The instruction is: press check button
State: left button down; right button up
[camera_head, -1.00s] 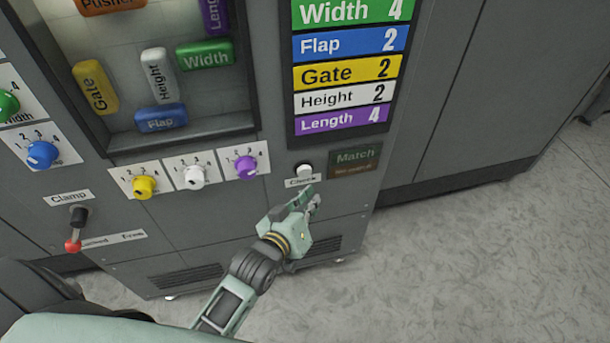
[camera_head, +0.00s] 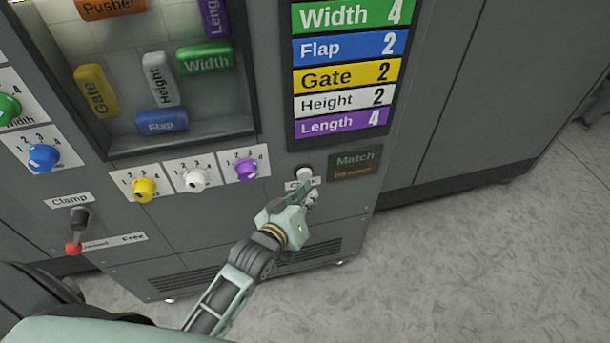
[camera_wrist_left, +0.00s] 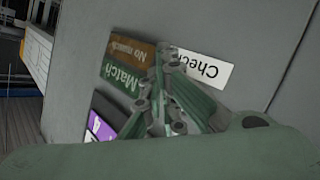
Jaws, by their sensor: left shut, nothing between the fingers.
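The white round check button (camera_head: 305,173) is on the grey machine front in the head view, above its "Check" label (camera_head: 303,184). My left gripper (camera_head: 311,192) is shut and empty, with its fingertips just below the button and in front of part of the label. Whether the fingers touch the panel cannot be told. In the left wrist view the closed fingers (camera_wrist_left: 160,60) point toward the panel beside the Check label (camera_wrist_left: 205,66); the button is hidden there. My right gripper is not in view.
The green and brown Match / No match panel (camera_head: 354,164) is right of the button. The purple knob (camera_head: 246,170), white knob (camera_head: 195,181) and yellow knob (camera_head: 144,189) are to the left. A clamp lever (camera_head: 76,232) is at lower left. Open floor lies at lower right.

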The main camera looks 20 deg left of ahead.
pick_arm(q)
jog(key=shift+w+a, duration=0.1)
jog(key=shift+w, duration=0.05)
dwell(0.7)
jog(key=shift+w+a+p, duration=0.15)
jog(key=shift+w+p, duration=0.1)
jog(key=shift+p, duration=0.05)
jog(key=shift+w+a, duration=0.3)
jog(key=shift+w, duration=0.1)
dwell(0.7)
jog(key=shift+s+d, duration=0.1)
jog(key=shift+s, duration=0.05)
jog(key=shift+s+d+p, duration=0.45)
jog(key=shift+s+p, duration=0.2)
